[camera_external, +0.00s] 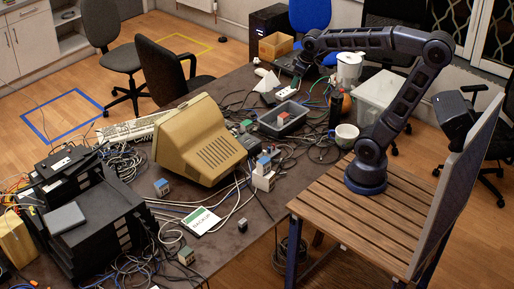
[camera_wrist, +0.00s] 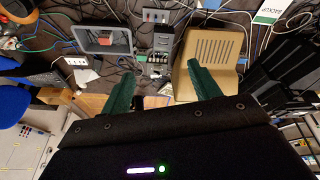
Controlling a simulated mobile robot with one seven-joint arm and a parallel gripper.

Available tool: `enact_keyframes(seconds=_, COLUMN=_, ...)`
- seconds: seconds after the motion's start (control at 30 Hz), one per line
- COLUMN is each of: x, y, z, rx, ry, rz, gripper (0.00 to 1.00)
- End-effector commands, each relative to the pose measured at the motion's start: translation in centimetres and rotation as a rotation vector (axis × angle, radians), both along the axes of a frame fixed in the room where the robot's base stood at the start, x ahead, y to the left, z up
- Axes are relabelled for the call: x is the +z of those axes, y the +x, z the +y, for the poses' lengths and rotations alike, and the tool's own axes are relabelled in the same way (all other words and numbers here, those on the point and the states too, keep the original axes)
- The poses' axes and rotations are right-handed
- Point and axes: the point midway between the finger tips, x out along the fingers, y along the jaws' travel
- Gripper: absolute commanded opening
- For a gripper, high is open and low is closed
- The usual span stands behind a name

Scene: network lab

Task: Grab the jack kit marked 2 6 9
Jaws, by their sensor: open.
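No marking 2 6 9 is readable in either view, so I cannot tell which block is that jack kit. The wrist view shows a reddish block (camera_wrist: 121,38) in that tray. My gripper (camera_wrist: 161,84) is open, its green fingers apart with nothing held, above the table's far side.
The beige monitor (camera_external: 199,140) stands mid-table; it also shows in the wrist view (camera_wrist: 212,52). Black stacked trays (camera_external: 98,222) fill the left end. Cables run across much of the table. A mug (camera_external: 346,136) and white pitcher (camera_external: 348,68) stand near my arm.

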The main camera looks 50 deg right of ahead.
Motion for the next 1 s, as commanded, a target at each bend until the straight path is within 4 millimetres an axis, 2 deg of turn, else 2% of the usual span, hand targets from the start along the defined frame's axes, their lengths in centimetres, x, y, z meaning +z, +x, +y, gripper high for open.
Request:
enact_keyframes(seconds=0.03, x=0.0, y=1.2, z=1.4, rx=0.037, ry=-0.008, rz=0.01, gripper=0.62)
enact_keyframes(seconds=0.2, x=-0.1, y=4.7, z=6.1, rx=0.147, ry=-0.032, rz=0.033, gripper=0.62)
enact_keyframes(seconds=0.37, x=-0.7, y=7.6, z=11.0, rx=0.252, ry=-0.054, rz=0.053, gripper=0.62)
enact_keyframes(seconds=0.5, x=-1.6, y=9.7, z=15.7, rx=0.344, ry=-0.073, rz=0.07, gripper=0.62)
enact_keyframes(seconds=0.8, x=-5.0, y=12.4, z=26.9, rx=0.541, ry=-0.111, rz=0.106, gripper=0.62)
enact_keyframes(seconds=1.0, x=-8.2, y=12.8, z=34.9, rx=0.671, ry=-0.135, rz=0.129, gripper=0.62)
